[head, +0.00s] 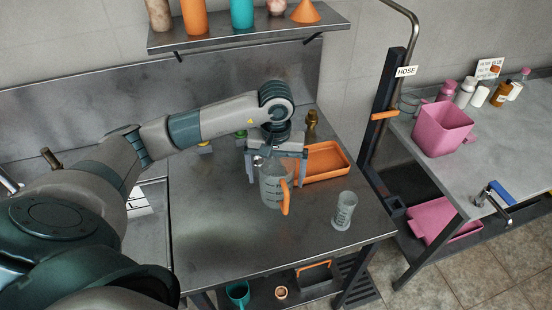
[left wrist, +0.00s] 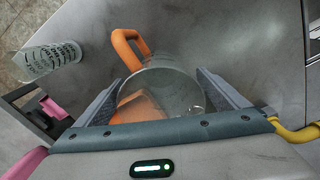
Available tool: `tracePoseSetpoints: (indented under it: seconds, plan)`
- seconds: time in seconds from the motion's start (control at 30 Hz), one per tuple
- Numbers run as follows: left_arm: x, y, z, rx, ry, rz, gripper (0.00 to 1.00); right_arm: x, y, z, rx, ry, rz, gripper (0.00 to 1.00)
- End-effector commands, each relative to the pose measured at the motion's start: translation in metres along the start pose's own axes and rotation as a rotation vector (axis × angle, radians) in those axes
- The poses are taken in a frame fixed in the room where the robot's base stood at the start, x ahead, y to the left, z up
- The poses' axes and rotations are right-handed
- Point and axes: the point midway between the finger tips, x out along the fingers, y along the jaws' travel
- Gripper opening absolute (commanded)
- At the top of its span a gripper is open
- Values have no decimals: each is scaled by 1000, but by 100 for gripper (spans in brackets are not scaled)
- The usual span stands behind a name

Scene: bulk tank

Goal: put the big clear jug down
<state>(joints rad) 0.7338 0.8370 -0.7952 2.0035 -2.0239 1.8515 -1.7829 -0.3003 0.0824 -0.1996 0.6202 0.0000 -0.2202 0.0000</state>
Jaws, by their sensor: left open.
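The big clear jug (head: 271,188) has dark markings and an orange handle (head: 285,198). It appears to stand upright on the steel table (head: 215,235), though its base contact is hard to judge. My left gripper (head: 275,172) is open, with one finger on each side of the jug. In the left wrist view the jug (left wrist: 175,88) sits between the spread fingers (left wrist: 160,80), its handle pointing away; whether either finger touches it is unclear. My right gripper is not in view.
A smaller clear beaker (head: 343,210) stands right of the jug, near the table's edge. An orange tray (head: 325,162) lies just behind. A brass-coloured item (head: 311,124) stands farther back. The table's front left is clear. A pink bin (head: 443,130) is on the right bench.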

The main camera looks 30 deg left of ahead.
Motion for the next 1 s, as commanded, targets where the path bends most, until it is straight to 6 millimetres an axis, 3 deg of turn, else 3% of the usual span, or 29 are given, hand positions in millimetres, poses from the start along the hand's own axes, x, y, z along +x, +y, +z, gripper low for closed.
tracePoseSetpoints:
  seconds: [0.07,0.27,0.7,1.0]
  plan:
    - [-4,0,0,0,0,0,93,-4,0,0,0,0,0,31]
    - [-21,0,-2,0,4,2,93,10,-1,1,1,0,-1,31]
    - [-90,0,-1,0,5,2,93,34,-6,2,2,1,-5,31]
    - [-116,0,-1,-1,2,0,93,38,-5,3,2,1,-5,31]
